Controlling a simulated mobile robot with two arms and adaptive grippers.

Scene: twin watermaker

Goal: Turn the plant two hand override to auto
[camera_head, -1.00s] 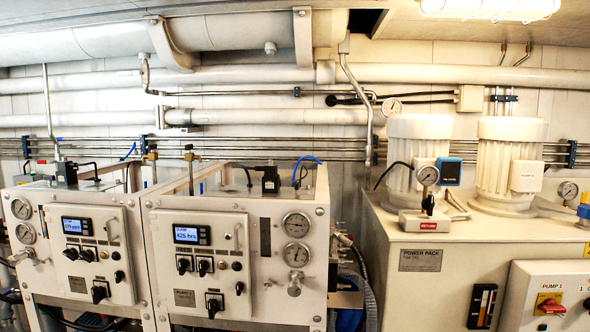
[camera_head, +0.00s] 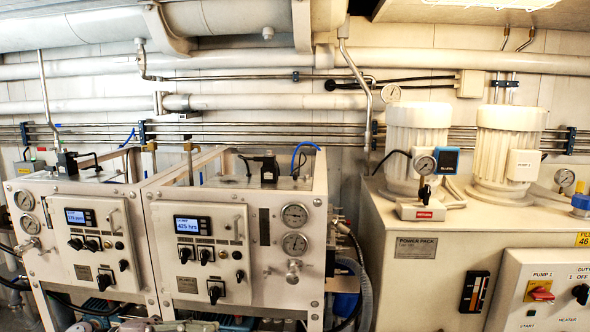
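Two white watermaker units stand side by side. The right unit's front panel (camera_head: 225,228) has a lit display (camera_head: 187,225) reading about 425 hrs. Below the display are two small black knobs (camera_head: 184,255) and (camera_head: 207,256), with another knob (camera_head: 239,275) to their right. A larger black rotary switch (camera_head: 215,290) sits on a light plate at the bottom. The left unit's panel (camera_head: 108,216) has a similar display, knobs and bottom switch (camera_head: 104,281). Labels are too small to read, so I cannot tell which knob is the override or its setting. Neither gripper is in view.
Two round gauges (camera_head: 295,230) and a small valve (camera_head: 293,270) sit right of the right panel. A cream power pack (camera_head: 415,275) with two motors stands at the right, with a red and yellow switch (camera_head: 541,293). Hoses (camera_head: 362,290) run between the machines.

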